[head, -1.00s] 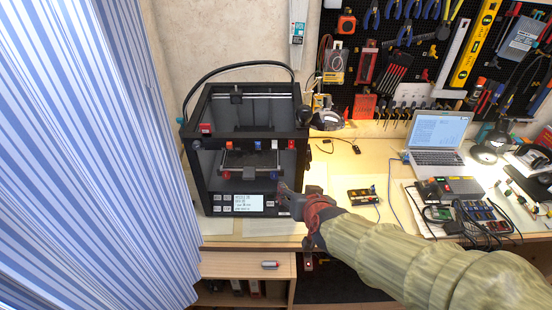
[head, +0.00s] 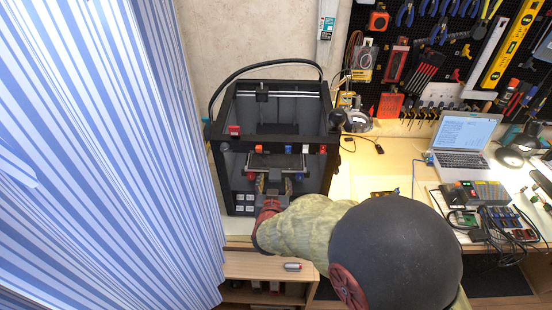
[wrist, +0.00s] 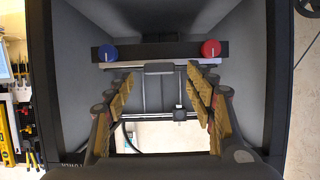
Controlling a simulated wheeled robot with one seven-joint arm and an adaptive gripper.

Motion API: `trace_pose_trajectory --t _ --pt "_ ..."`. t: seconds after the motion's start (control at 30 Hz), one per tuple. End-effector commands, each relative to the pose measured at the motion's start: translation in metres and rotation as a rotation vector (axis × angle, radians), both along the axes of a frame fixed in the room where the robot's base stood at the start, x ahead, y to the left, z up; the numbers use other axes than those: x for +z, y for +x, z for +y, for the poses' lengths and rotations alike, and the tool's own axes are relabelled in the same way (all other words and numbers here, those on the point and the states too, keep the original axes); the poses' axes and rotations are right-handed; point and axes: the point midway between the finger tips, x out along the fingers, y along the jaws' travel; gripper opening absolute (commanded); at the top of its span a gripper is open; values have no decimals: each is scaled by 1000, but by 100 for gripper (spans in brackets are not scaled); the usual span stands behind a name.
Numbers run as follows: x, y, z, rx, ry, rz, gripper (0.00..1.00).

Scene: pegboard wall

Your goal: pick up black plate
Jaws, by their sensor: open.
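The black plate (head: 275,161) lies level inside the open-fronted black 3D printer (head: 226,185). In the wrist view, which looks upside down, the plate's front shows nearly edge-on as a dark bar, with a grey tab (wrist: 158,67) at its middle. A blue knob (wrist: 108,52) and a red knob (wrist: 210,48) sit at the bar's two ends. My gripper (head: 273,184) is at the printer's front opening, just below the plate in the head view. In the wrist view my gripper (wrist: 160,78) is open, its fingers on either side of the tab, apparently empty; contact cannot be told.
The printer's frame closely surrounds my gripper. A striped curtain (head: 110,150) hangs at the left. A laptop (head: 463,140) and electronics (head: 480,195) stand on the bench to the right. A small cylinder (head: 292,267) lies on the lower shelf.

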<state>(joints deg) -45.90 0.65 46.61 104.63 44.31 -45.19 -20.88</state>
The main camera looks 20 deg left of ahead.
Motion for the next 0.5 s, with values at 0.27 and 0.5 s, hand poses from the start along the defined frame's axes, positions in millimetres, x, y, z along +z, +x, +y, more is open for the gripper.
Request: trace_pose_trajectory --t 0.27,0.5 --pt "-8 20 5 2 1 1 55" --pt "-8 19 5 2 1 1 51"
